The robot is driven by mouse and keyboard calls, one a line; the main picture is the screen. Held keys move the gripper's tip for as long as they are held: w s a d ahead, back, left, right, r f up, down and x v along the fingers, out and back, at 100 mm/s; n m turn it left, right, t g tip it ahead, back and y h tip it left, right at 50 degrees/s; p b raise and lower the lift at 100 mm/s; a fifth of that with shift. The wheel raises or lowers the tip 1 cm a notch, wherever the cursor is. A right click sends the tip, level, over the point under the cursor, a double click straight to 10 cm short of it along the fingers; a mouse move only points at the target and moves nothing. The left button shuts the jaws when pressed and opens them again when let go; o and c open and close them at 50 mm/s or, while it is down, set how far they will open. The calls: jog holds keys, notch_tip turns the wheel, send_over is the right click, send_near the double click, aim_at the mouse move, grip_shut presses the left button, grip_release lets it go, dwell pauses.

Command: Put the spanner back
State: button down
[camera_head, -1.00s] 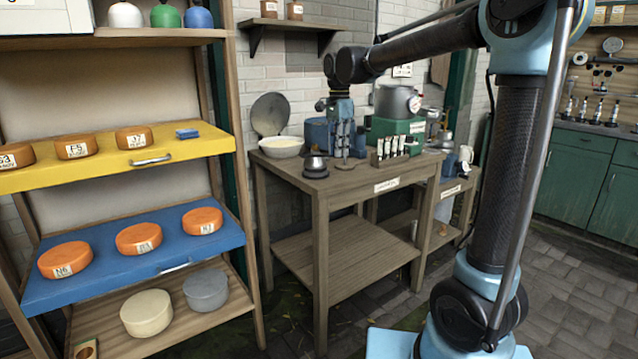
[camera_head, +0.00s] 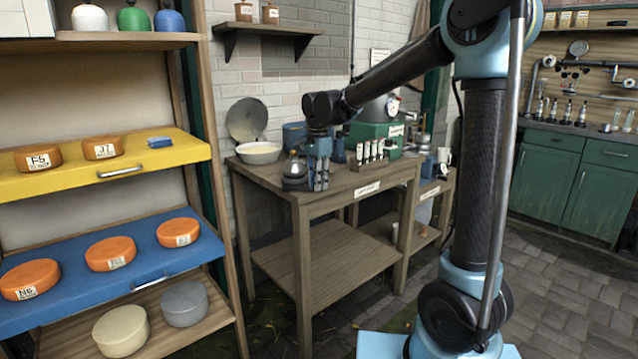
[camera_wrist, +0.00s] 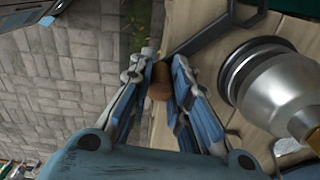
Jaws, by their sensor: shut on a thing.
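In the wrist view my gripper (camera_wrist: 162,72) is closed around a brown, rounded grip. A dark grey spanner (camera_wrist: 215,32) runs from beside this grip to the upper right, its far end cut off by the frame's top. The fingers partly hide where grip and spanner meet. In the head view my gripper (camera_head: 319,181) points down at the front edge of the wooden table (camera_head: 275,187), just right of a small silver pot with a dark base (camera_head: 294,172). The spanner cannot be made out there. In the wrist view the silver pot (camera_wrist: 278,88) is close on the right.
A white bowl (camera_head: 258,153), a rack of labelled vials (camera_head: 370,154) and a green machine (camera_head: 376,132) stand on the table. A shelf with yellow (camera_head: 180,145) and blue (camera_head: 155,247) boards carrying orange cheeses is at left.

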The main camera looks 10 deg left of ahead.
jog(key=c, duration=1.5)
grip_release()
jog(key=shift+f, duration=0.1)
notch_tip(320, 180, up, 12)
jog(key=shift+r, duration=0.1)
jog(key=s+d+f+n+t, duration=0.1)
jog(key=s+d+f+n, duration=0.3)
jog(key=d, duration=0.8)
jog(key=s+d+f, duration=0.3)
jog(key=s+d, duration=0.2)
jog(key=d, duration=0.6)
jog(key=s+d+f+n, duration=0.1)
jog(key=s+d+f, duration=0.3)
jog(key=s+f, duration=0.1)
jog(key=s+d+f+n, duration=0.2)
jog(key=s+d+f, duration=0.2)
jog(key=s+f, duration=0.1)
jog(key=s+d+f+n+t, duration=0.1)
jog(key=s+d+f+n, duration=0.1)
jog(key=s+d+f, duration=0.3)
jog(key=shift+s+f, duration=0.3)
jog(key=shift+f, duration=0.4)
jog(key=shift+s+f, duration=0.25)
jog(key=shift+f, duration=0.4)
